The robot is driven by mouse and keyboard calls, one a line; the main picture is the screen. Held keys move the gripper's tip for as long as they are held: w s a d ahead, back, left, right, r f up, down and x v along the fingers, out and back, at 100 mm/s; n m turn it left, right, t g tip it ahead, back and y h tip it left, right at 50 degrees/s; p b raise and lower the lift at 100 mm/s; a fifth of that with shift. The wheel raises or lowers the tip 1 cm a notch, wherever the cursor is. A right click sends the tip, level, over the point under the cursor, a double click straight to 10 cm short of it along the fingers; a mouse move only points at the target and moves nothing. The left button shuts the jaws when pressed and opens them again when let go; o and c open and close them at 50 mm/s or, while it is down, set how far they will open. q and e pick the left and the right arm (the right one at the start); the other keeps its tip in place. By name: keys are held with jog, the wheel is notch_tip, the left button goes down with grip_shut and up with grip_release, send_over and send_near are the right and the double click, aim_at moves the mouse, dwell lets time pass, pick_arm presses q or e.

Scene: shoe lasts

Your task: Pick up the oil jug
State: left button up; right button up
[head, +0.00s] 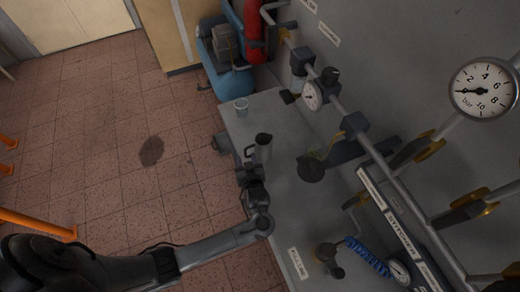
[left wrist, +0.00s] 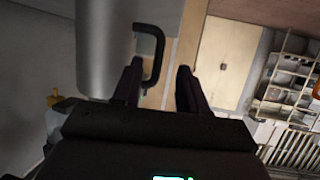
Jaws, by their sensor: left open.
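The oil jug (head: 263,150) is a grey metal cylinder with a dark top and a dark handle on its left side, standing on the grey bench. In the left wrist view the jug (left wrist: 103,50) fills the upper left, with its black loop handle (left wrist: 161,52) to its right. My left gripper (head: 243,171) is open just below the handle in the head view. In the left wrist view the handle's end shows between the two fingers (left wrist: 158,80); I cannot tell whether they touch it. My right gripper is out of view.
A small clear cup (head: 241,107) stands on the bench (head: 285,210) beyond the jug. Pipes with a small gauge (head: 312,95), valves and a blue coiled hose (head: 367,257) line the right side. A blue compressor (head: 232,80) stands at the back. Tiled floor lies left.

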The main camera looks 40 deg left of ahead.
aim_at(246, 153)
pick_arm(q)
jog(key=x, duration=0.3)
jog(key=shift+w+a+r, duration=0.2)
jog(key=shift+w+r, duration=0.1)
jog(key=shift+w, duration=0.05)
jog(key=shift+w+a+f, duration=0.2)
jog(key=shift+a, duration=0.05)
jog(key=shift+c, duration=0.3)
grip_shut()
